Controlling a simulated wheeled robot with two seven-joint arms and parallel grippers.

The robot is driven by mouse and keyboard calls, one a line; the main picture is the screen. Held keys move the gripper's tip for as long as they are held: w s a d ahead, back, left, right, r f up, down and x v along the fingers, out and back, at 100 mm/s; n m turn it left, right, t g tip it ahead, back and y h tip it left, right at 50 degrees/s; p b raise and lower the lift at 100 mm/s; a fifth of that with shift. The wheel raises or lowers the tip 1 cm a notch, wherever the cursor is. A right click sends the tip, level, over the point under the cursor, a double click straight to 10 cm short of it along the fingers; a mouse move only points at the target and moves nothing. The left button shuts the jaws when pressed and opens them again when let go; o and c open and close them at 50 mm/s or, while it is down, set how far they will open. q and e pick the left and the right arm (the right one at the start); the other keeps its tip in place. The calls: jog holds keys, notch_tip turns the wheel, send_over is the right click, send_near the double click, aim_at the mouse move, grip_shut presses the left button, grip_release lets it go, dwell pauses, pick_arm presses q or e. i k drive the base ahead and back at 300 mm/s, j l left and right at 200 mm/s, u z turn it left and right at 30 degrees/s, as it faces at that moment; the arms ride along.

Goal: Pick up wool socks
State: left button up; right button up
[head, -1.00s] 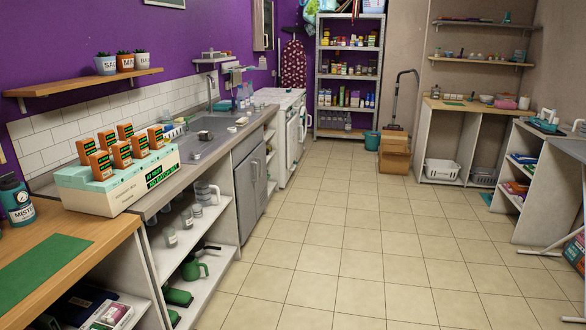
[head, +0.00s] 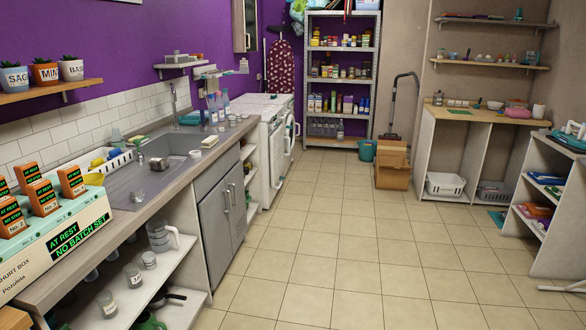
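I cannot make out any wool socks in the head view. A white laundry basket (head: 445,184) sits on the floor under the wooden-topped counter at the right, and a grey basket (head: 493,191) stands beside it; their contents are too small to tell. Folded coloured items (head: 546,178) lie on the shelves of the white unit at the right edge, and I cannot tell what they are. Neither of my grippers is in view.
The tiled floor (head: 330,240) is clear down the middle. The sink counter (head: 200,160) runs along the left. A white stand leg (head: 563,289) lies low at the right.

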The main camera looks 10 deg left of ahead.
aim_at(160, 164)
jog(key=i, duration=1.4)
jog(key=i+l+u, duration=0.15)
jog(key=i+u, duration=0.25)
jog(key=i, duration=0.25)
jog(key=i+l+u, duration=0.4)
jog(key=i, duration=0.2)
jog(key=i+l+u, duration=0.45)
jog(key=i, duration=0.15)
